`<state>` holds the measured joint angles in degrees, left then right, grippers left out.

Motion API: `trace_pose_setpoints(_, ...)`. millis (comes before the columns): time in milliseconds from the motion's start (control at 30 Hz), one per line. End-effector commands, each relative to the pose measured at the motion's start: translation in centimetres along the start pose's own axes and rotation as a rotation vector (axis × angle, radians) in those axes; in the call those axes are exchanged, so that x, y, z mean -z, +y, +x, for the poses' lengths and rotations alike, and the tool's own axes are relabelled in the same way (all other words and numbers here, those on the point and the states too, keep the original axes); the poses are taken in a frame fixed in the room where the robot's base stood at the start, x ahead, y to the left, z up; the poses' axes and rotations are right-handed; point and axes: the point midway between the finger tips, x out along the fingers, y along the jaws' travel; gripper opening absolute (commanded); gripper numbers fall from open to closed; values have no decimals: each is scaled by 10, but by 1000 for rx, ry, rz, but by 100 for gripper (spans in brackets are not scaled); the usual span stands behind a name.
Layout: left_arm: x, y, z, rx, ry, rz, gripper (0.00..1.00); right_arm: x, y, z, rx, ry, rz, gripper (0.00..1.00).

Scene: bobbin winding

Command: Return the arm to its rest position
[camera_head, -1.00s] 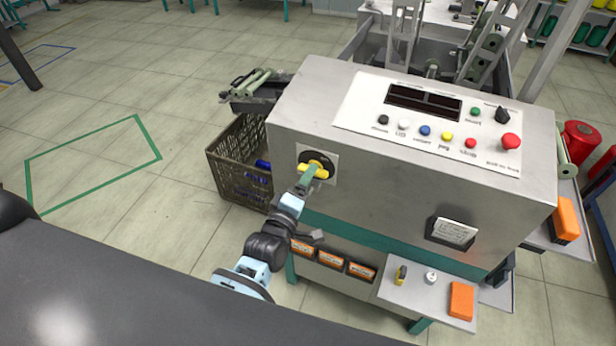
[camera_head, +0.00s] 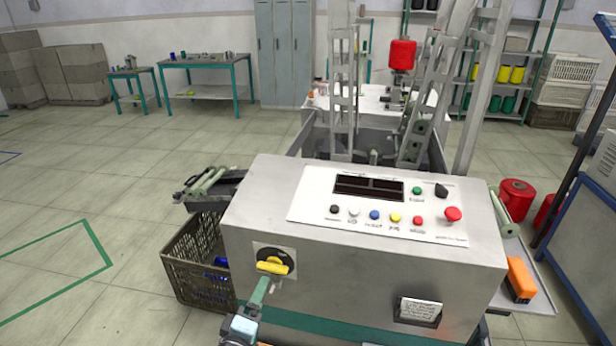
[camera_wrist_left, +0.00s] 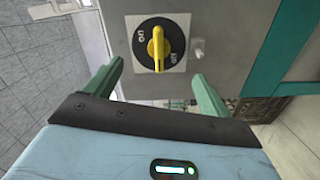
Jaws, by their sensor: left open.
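My left gripper (camera_head: 262,290) is at the lower front of the grey machine (camera_head: 350,255), just below a rotary switch with a yellow handle (camera_head: 272,267). In the left wrist view the gripper's two green fingers (camera_wrist_left: 158,90) stand wide apart with nothing between them. The switch (camera_wrist_left: 157,48) shows ahead of the fingers there, its yellow handle in line with the gap, and the fingers look clear of it. "on" markings show on its black disc. Most of my left arm is below the head view. My right gripper is not in view.
A brown crate (camera_head: 192,268) with blue items stands left of the machine, below a tray of green rollers (camera_head: 208,182). The control panel (camera_head: 378,205) is on top. A shelf with an orange box (camera_head: 520,280) and a blue frame (camera_head: 580,220) are at right. Open floor lies left.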

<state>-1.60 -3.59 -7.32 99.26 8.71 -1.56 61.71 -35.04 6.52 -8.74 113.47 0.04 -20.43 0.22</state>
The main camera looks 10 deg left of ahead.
Motion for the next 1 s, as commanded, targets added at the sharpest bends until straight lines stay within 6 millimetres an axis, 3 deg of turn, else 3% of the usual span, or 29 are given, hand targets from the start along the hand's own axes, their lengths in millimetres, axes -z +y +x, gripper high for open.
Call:
trace_pose_setpoints(167,-9,-41,-39,108,-58,210,82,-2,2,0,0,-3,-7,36)
trace_pose_setpoints(400,-27,-123,-155,324,-313,779,82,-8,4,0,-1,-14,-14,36)
trace_pose_setpoints(600,-34,-158,-235,397,-548,1131,82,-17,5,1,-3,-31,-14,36)
trace_pose_setpoints(767,-36,-167,-263,406,-641,1254,82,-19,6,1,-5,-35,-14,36)
trace_pose_setpoints(1000,-36,-168,-266,405,-654,1271,82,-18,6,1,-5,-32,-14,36)
